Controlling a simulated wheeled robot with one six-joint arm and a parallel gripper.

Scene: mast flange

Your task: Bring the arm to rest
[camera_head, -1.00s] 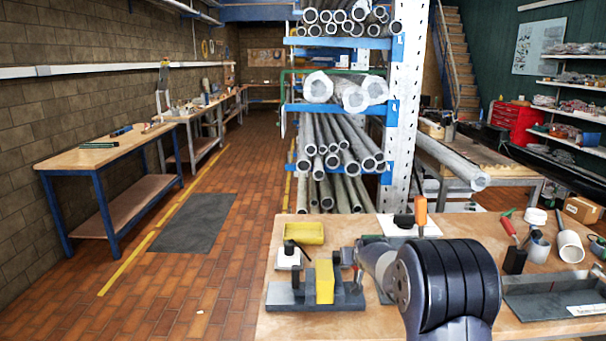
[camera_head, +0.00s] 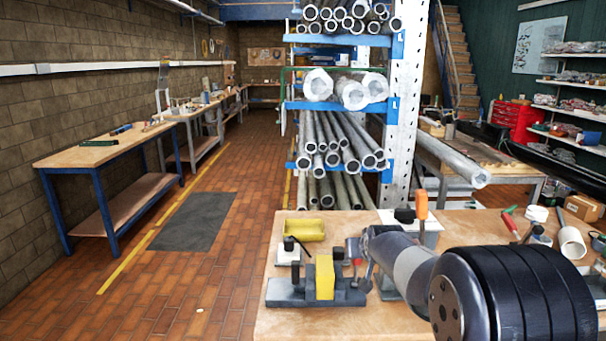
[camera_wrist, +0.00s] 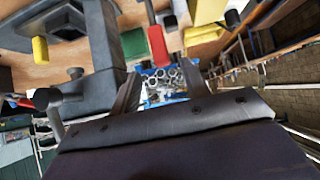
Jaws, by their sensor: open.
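My arm reaches over the workbench (camera_head: 390,321) in the head view, with a large black joint at the lower right and a grey link pointing left. My gripper (camera_wrist: 162,88) shows in the wrist view as two dark fingers set apart, with nothing visible between them. In the head view I cannot make out its fingers clearly. A grey fixture (camera_head: 283,292) with a yellow block (camera_head: 325,278) stands on the bench, left of the arm.
A yellow tray (camera_head: 304,230) lies behind the fixture. A red-handled part (camera_wrist: 157,46) shows close to the fingers in the wrist view. An orange-handled tool (camera_head: 421,205) stands behind the arm. A pipe rack (camera_head: 397,120) rises behind the bench. The floor to the left is open.

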